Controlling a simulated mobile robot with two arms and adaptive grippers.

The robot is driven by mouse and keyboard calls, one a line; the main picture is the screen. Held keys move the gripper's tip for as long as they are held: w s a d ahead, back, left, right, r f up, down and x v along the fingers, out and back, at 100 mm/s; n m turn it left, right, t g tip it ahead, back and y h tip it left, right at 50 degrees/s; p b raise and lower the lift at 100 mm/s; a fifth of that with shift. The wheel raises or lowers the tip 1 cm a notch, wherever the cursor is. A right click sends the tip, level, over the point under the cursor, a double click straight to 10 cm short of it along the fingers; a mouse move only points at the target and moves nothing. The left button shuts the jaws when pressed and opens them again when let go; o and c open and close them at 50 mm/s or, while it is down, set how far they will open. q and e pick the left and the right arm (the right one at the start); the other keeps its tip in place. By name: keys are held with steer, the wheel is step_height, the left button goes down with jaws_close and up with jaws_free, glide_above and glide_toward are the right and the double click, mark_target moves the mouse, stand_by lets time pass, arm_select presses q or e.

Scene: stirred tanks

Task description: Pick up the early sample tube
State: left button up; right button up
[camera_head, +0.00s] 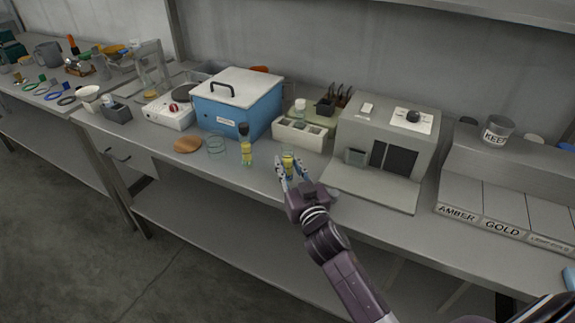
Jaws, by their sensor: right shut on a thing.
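My right gripper (289,168) is over the front part of the bench, its fingers shut on a small clear tube with yellow contents (288,155). The tube looks upright; its lower part is hidden by the fingers, and I cannot read any label on it. A similar yellow container with a dark top (246,150) stands to the left of the gripper, apart from it. My left gripper is not in view.
A blue box with a white lid (237,105) and a pale rack (300,135) stand behind the gripper. A grey machine (388,140) is to the right, beside bins marked AMBER and GOLD (480,221). A wooden disc (188,145) lies at left. The bench's front edge is close.

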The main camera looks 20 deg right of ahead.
steer(key=shift+r, duration=0.1)
jaws_close()
step_height(320, 180, up, 20)
steer(key=p, duration=0.2)
stand_by(0.4)
